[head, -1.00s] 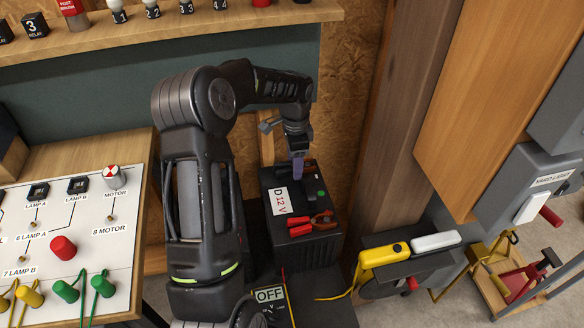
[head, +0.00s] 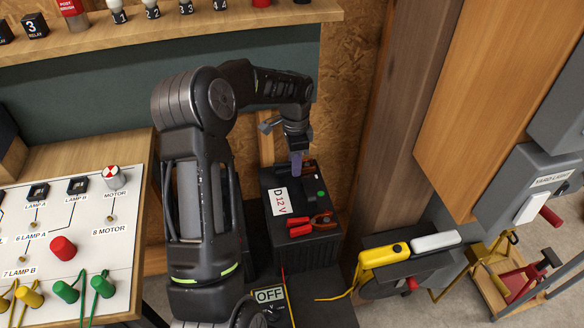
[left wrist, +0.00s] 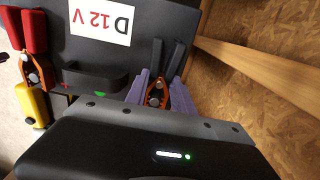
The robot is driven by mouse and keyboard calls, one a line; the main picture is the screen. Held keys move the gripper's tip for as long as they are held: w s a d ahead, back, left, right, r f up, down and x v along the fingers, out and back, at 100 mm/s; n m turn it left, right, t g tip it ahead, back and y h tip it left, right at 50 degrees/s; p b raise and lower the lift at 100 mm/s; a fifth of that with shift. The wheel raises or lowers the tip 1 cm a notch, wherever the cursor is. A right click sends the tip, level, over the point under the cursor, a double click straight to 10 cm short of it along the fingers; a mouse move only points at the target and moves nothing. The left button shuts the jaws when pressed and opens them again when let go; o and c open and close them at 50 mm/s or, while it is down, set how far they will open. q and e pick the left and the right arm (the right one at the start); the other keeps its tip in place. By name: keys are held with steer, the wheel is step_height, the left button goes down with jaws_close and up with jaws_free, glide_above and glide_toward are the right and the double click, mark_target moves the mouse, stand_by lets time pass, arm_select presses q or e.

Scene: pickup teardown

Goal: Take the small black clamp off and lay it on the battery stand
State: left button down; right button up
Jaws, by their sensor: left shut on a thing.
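The small black clamp (left wrist: 157,52) has black handles and copper-coloured jaws in the left wrist view. The purple fingers of my left gripper (left wrist: 160,90) are shut on it, one on each side of the copper part. In the head view my left gripper (head: 297,164) points down at the far end of the black battery (head: 312,249), which is labelled D 12 V; the clamp is mostly hidden there. I cannot tell whether the clamp still touches a battery post. A dark stand surface (head: 328,301) shows in front of the battery. My right gripper is not in view.
A red-handled clamp (head: 299,226) lies on the battery's near end. A yellow device (head: 384,254) and a white one are on a dark shelf to the right. A wooden post (head: 385,130) stands behind. A labelled switch panel (head: 80,270) is at left.

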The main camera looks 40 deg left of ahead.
arm_select(q)
steer(key=shift+r, duration=0.1)
